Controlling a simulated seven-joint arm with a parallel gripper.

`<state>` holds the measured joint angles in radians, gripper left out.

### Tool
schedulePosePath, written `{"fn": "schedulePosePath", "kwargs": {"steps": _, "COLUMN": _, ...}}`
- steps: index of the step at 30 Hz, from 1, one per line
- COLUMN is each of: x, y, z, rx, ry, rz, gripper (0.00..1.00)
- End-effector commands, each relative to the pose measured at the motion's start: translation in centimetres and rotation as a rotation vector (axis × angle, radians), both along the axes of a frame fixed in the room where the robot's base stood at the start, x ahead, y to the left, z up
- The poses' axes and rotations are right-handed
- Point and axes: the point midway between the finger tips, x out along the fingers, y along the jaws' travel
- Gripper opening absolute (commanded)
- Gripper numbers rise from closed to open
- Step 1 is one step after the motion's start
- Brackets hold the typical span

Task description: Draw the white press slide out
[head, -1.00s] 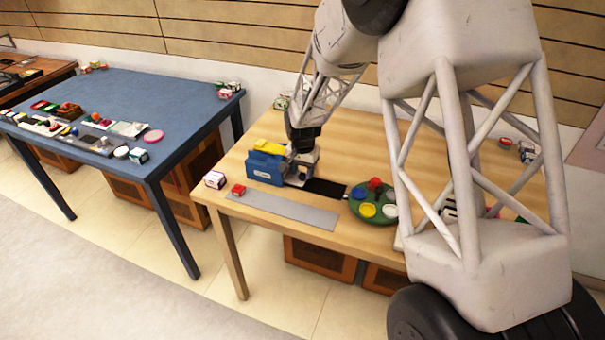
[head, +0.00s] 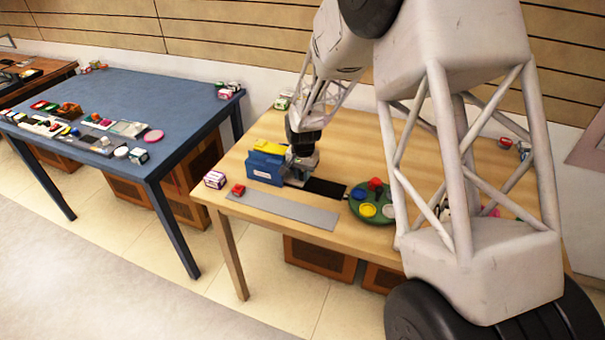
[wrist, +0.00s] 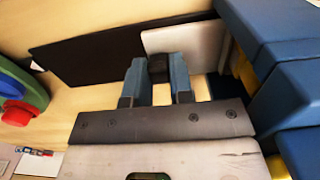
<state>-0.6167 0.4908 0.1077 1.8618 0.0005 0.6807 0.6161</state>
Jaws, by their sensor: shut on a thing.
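The blue press (head: 264,167) stands on the wooden table, with a yellow part on its top. It also shows at the right of the wrist view (wrist: 285,70). The white press slide (wrist: 195,48) lies flat beside the press, its near end by the press opening; in the head view it is mostly hidden by my gripper (head: 300,176). In the wrist view, my gripper (wrist: 157,80) has its two fingers closed around a small dark handle (wrist: 158,67) at the slide. A black plate (wrist: 90,55) lies on the table just left of the slide.
A green round tray (head: 372,213) with coloured pieces stands right of the black plate (head: 325,188). A long grey strip (head: 285,209) lies along the front. A red block (head: 239,189) and a small box (head: 215,180) sit at the left corner.

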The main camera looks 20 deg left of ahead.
Motion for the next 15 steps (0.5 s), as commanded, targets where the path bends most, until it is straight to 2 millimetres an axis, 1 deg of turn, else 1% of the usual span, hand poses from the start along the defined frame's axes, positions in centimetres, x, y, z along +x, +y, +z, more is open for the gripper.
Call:
{"fn": "schedulePosePath", "kwargs": {"steps": 4, "x": 0.0, "y": -0.2, "z": 0.0, "rx": 0.000, "ry": 0.000, "rz": 0.000, "gripper": 0.00}}
{"fn": "schedulePosePath", "kwargs": {"steps": 7, "x": 0.0, "y": -1.0, "z": 0.0, "rx": -0.001, "ry": 0.001, "rz": -0.001, "gripper": 0.00}}
{"fn": "schedulePosePath", "kwargs": {"steps": 11, "x": 0.1, "y": -2.7, "z": 0.0, "rx": -0.001, "ry": 0.001, "rz": -0.003, "gripper": 0.00}}
{"fn": "schedulePosePath", "kwargs": {"steps": 15, "x": 0.1, "y": -4.9, "z": 0.0, "rx": -0.001, "ry": 0.001, "rz": -0.003, "gripper": 0.00}}
